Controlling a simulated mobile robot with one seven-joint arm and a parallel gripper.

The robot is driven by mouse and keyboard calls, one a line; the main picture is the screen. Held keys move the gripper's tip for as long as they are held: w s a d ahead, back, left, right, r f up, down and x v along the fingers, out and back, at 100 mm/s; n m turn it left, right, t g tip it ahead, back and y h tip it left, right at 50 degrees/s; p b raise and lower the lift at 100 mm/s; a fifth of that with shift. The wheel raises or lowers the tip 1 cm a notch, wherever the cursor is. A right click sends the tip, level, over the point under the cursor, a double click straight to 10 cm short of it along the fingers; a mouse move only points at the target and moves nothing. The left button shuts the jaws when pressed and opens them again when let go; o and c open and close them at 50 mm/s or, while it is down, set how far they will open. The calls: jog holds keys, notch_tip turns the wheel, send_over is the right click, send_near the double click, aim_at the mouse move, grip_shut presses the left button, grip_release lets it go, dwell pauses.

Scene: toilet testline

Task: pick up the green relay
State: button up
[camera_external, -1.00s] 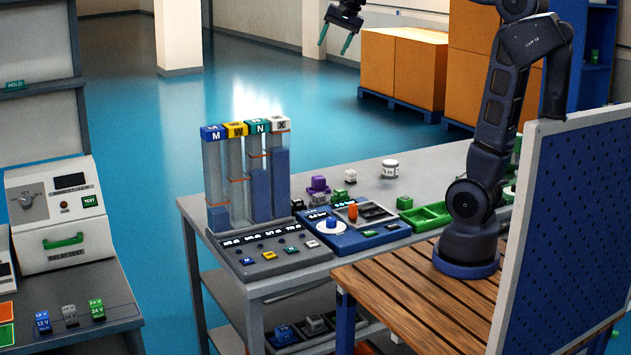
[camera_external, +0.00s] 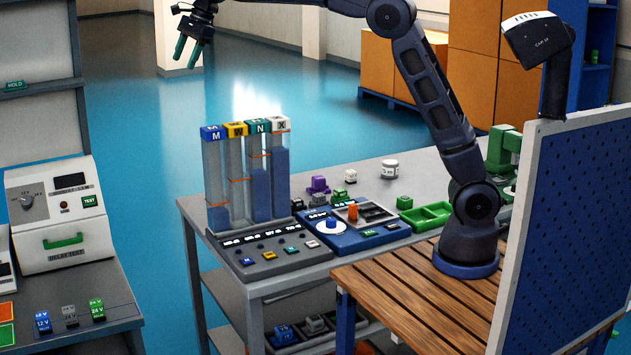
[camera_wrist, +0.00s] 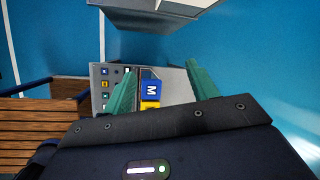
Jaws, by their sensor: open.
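A green relay (camera_external: 97,309) marked 24 V stands on the grey bench at the lower left, right of a grey relay (camera_external: 70,316) and a blue relay (camera_external: 42,322). My gripper (camera_external: 186,52) is high at the upper left, its two green fingers apart and empty, far above the green relay. In the wrist view my gripper (camera_wrist: 161,68) is also open. A blue M cap (camera_wrist: 151,90) shows between the fingers, well below. I cannot make out the green relay in the wrist view.
Clear columns (camera_external: 246,180) with coloured caps stand on the middle table. A relay tester (camera_external: 60,215) stands behind the relays. A green tray (camera_external: 426,217) and small blocks are on the middle table. Open floor lies between the two tables.

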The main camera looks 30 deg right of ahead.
jog(key=s+a+f+m, duration=0.1)
jog(key=s+a+f, duration=0.15)
jog(key=a, duration=0.45)
jog(key=s+a+f, duration=0.1)
jog(key=s+a, duration=0.2)
jog(key=a, duration=0.4)
jog(key=m+g, duration=0.2)
jog(key=m, duration=0.1)
send_over(97, 302)
jog(key=d, duration=0.3)
notch_tip(97, 302, down, 10)
jog(key=f, duration=1.2)
jog(key=a+f, duration=0.1)
jog(key=f, duration=1.2)
jog(key=a+f, duration=0.1)
jog(key=f, duration=1.2)
jog(key=shift+a+f, duration=0.1)
jog(key=shift+f, duration=0.15)
jog(key=shift+d+x, duration=0.2)
jog(key=shift+x, duration=1.1)
jog(key=shift+d+x, duration=0.25)
jog(key=shift+x, duration=1.1)
jog(key=shift+w+f, duration=0.1)
jog(key=shift+f, duration=0.05)
jog(key=c, duration=1.1)
